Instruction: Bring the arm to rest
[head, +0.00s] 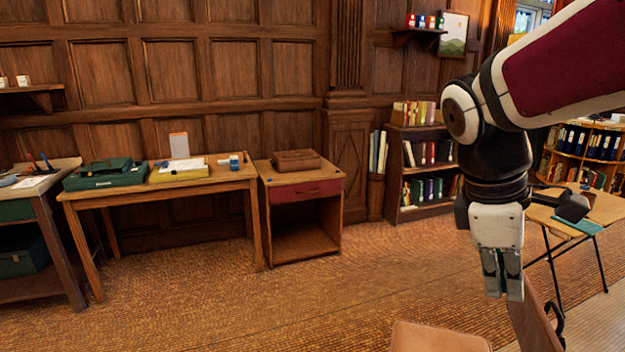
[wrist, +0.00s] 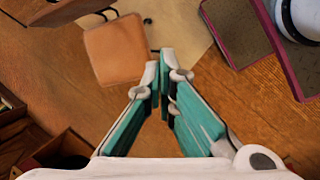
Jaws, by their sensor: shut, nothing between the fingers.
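My gripper (head: 503,284) hangs at the right of the head view, pointing down, with its fingers together and nothing between them. My arm comes in from the upper right, bent at the elbow. The wrist view shows the gripper's teal-sided fingers (wrist: 163,82) meeting at the tips over the floor. The gripper is in free air, above and behind a tan chair seat (head: 440,338) in the picture; the seat also shows in the wrist view (wrist: 115,48). I cannot tell the exact gap.
A small folding table (head: 602,205) stands at the right. The floor (head: 250,310) in front is clear.

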